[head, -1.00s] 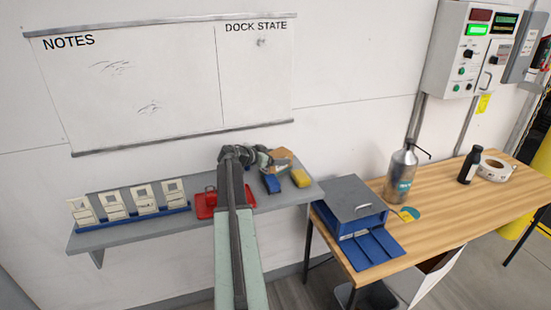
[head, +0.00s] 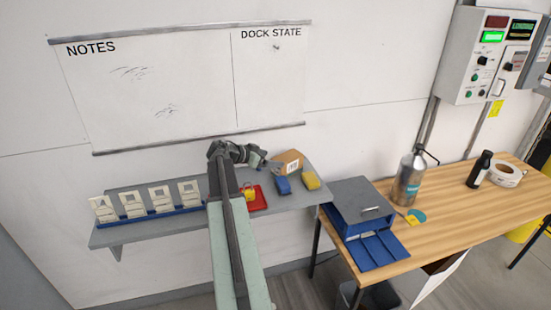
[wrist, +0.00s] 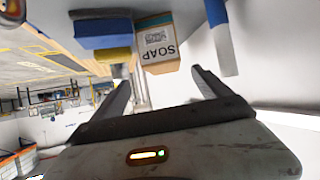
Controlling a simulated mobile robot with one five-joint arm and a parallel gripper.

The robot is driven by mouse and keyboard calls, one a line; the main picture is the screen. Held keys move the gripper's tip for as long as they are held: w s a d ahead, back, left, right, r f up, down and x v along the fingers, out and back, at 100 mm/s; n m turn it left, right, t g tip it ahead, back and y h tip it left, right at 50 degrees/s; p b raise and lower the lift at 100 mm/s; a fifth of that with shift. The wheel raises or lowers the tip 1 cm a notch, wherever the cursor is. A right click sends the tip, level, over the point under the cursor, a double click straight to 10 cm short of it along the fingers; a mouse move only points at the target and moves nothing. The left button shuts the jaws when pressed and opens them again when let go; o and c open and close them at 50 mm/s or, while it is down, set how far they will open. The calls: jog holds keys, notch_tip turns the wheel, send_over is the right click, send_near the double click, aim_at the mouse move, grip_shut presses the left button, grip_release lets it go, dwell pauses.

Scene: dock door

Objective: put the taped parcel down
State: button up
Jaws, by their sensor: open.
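A brown cardboard box with a white label (head: 288,161) stands at the back of the grey wall shelf, near its right end. My gripper (head: 272,164) is just left of the box over the shelf. In the wrist view my gripper (wrist: 160,84) has its fingers spread, with nothing between them. The box lies beyond the fingertips, and they look apart from it.
A blue block (head: 283,186) and a yellow block (head: 311,181) lie on the shelf (head: 225,212) in front of the box. A red tray (head: 257,200) is left of them. Several cards stand in a blue rack (head: 150,213). A wooden table (head: 450,215) stands to the right.

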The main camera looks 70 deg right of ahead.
aim_at(287, 157)
jog(key=s+d+y+p, duration=0.1)
jog(key=p, duration=0.1)
jog(key=s+d+r+t+y+p, duration=0.1)
jog(key=d+y+p, duration=0.1)
jog(key=p, duration=0.1)
jog(key=s+d+r+t+y+p, duration=0.1)
jog(key=d+p, duration=0.1)
jog(key=p, duration=0.1)
jog(key=shift+s+d+r+y, duration=0.15)
jog(key=shift+r+y, duration=0.1)
jog(key=shift+y, duration=0.05)
jog(key=shift+s+d+f+t+y, duration=0.15)
jog(key=shift+d+f+t+y, duration=0.25)
jog(key=shift+f+y, duration=0.15)
jog(key=shift+s+d+f+t+y, duration=0.15)
jog(key=shift+d+f+t+y, duration=0.25)
jog(key=shift+f+y, duration=0.1)
jog(key=shift+d+f, duration=0.1)
jog(key=shift+f, duration=0.1)
jog(key=shift+f+t, duration=0.3)
jog(key=b+x, duration=0.7)
jog(key=shift+d+f, duration=0.15)
jog(key=shift+f, duration=0.1)
jog(key=shift+r, duration=0.15)
jog(key=shift+f, duration=0.25)
